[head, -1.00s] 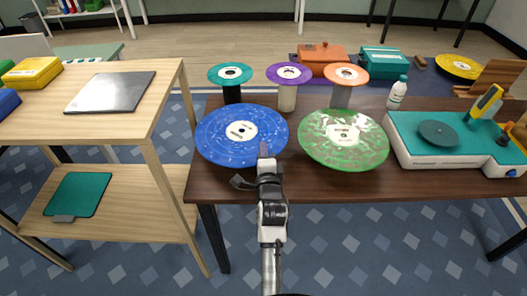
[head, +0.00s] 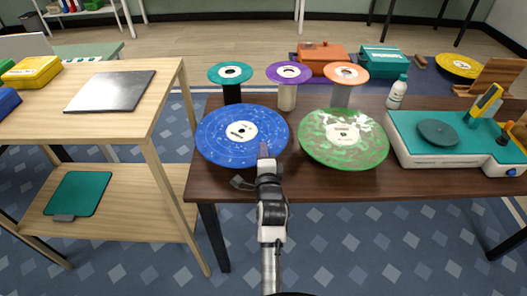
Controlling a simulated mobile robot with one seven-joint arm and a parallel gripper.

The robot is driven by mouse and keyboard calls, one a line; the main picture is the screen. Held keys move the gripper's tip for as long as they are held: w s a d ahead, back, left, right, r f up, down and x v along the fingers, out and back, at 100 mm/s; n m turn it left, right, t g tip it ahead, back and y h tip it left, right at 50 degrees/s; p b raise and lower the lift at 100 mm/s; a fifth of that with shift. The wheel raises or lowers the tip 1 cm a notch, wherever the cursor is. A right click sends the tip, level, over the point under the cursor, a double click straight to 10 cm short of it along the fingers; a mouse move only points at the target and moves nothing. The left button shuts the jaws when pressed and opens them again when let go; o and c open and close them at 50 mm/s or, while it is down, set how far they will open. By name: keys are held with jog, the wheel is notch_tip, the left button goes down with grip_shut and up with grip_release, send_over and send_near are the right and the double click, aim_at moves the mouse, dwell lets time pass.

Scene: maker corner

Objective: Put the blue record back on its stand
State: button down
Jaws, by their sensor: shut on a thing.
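The blue record (head: 222,139) is a large speckled disc with a white label, at the left front of the dark table in the head view. My gripper (head: 264,153) is at its front right edge and is shut on it. The record looks roughly level. Its underside is hidden, so I cannot tell whether it touches a stand. Behind it, small records in teal (head: 229,73), purple (head: 289,72) and orange (head: 345,73) sit on top of upright posts. A green marbled record (head: 343,138) lies to the right.
A turquoise turntable (head: 445,135) and a white bottle (head: 397,92) stand on the right of the dark table (head: 420,181). A wooden shelf unit (head: 120,118) stands to the left. Orange (head: 321,56) and teal (head: 383,59) boxes are at the back.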

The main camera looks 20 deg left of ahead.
jog(key=shift+f, duration=0.4)
dwell(0.3)
jog(key=c, duration=1.5)
grip_release()
jog(key=shift+s, duration=0.1)
